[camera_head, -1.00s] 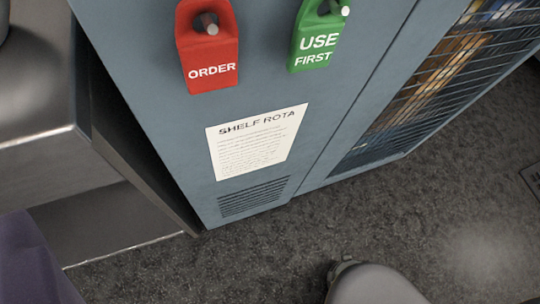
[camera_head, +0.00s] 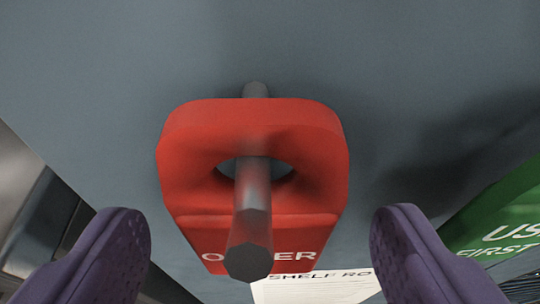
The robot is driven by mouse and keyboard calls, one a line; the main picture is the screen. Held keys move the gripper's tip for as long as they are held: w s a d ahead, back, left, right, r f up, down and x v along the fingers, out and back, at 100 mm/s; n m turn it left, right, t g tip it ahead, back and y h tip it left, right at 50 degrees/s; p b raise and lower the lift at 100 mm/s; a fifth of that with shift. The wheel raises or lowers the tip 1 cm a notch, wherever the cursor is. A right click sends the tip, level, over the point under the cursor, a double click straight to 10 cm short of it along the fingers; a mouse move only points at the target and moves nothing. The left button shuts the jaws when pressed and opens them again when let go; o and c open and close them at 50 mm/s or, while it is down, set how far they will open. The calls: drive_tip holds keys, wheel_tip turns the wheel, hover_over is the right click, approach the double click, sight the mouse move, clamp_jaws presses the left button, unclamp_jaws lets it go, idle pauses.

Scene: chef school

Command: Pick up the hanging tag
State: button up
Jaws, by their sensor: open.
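A red tag (camera_head: 318,165) lettered "ORDER" hangs on a grey peg (camera_head: 250,235) that passes through its hole. The peg sticks out toward the camera from a blue-grey cabinet face and hides part of the lettering. A green tag (camera_head: 505,222) reading "USE FIRST" shows at the right edge, partly cut off. My gripper (camera_head: 260,235) is open, with one purple finger on each side of the red tag's lower part. Both fingers look apart from the tag, and nothing is between them in contact.
The cabinet face (camera_head: 420,60) fills the background and is bare above the tag. A white "SHELF ROTA" sheet (camera_head: 320,290) is on it below the red tag. A grey metal unit (camera_head: 22,200) stands at the lower left. The green tag is close to my right finger.

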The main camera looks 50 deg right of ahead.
drive_tip(key=shift+x, duration=0.85)
drive_tip(key=shift+s+a, duration=0.1)
drive_tip(key=shift+c, duration=0.7)
drive_tip(key=c, duration=1)
drive_tip(key=shift+r+p, duration=0.5)
drive_tip(key=shift+r, duration=0.15)
drive_tip(key=shift+s+a+r+p, duration=0.1)
drive_tip(key=shift+a+r+p, duration=0.1)
drive_tip(key=shift+r+p, duration=0.1)
drive_tip(key=s+a+p, duration=0.1)
drive_tip(key=s+a, duration=0.2)
drive_tip(key=a, duration=0.1)
drive_tip(key=s+a+p, duration=0.2)
drive_tip(key=s+a, duration=0.2)
drive_tip(key=a, duration=0.1)
drive_tip(key=s+a+p, duration=0.1)
drive_tip(key=s+a, duration=0.3)
drive_tip(key=shift+a+f, duration=0.2)
drive_tip(key=shift+a, duration=0.2)
